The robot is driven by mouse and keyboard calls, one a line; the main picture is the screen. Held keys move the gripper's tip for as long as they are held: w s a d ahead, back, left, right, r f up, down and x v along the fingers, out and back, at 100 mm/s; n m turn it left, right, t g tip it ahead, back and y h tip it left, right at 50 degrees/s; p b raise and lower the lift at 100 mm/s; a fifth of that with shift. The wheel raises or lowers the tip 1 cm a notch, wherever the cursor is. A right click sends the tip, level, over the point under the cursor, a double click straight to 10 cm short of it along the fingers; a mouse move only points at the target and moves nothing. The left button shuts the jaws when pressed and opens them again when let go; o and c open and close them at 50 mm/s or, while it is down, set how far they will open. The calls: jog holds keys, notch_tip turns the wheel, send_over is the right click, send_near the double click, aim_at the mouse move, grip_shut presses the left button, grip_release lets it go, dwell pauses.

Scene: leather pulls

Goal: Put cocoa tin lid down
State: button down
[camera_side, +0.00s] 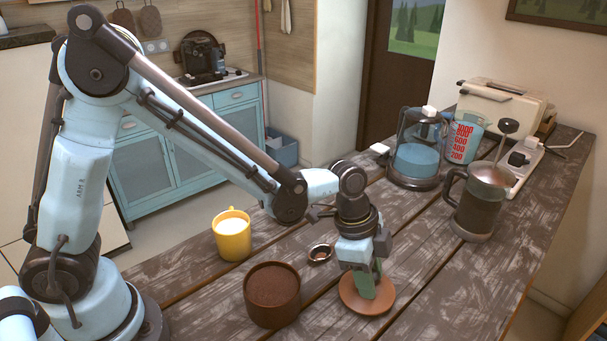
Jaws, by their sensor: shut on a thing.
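The cocoa tin lid (349,298) is a flat, round, reddish-brown disc right of centre, low in the view. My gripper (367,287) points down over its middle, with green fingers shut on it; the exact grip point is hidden. The lid lies at or very near the table top, and I cannot tell if it touches. The open cocoa tin (272,311), dark brown and filled with brown powder, stands upright to the left, apart from the lid.
A yellow mug (232,240) of white liquid stands behind the tin. A small dark round dish (320,253) lies between the tin and my gripper. A French press (481,203), blue kettle (415,160) and measuring jug (464,142) stand further back. The wooden table (440,290) is clear right of the lid.

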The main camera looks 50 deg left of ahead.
aim_at(348, 282)
jog(key=shift+f, duration=0.1)
jog(key=c, duration=0.7)
grip_release()
jog(key=shift+c, duration=0.2)
jog(key=v, duration=1.2)
jog(key=s+a+n+t+y, duration=0.1)
jog(key=s+a+n+t, duration=0.2)
jog(key=a+n, duration=0.3)
jog(key=s+a+n+t+y, duration=0.2)
jog(key=s+a+n, duration=0.2)
jog(key=a+n, duration=0.3)
jog(key=a, duration=0.2)
jog(key=shift+s+a+n+t, duration=0.3)
jog(key=shift+s+a+t, duration=0.05)
jog(key=shift+t, duration=0.05)
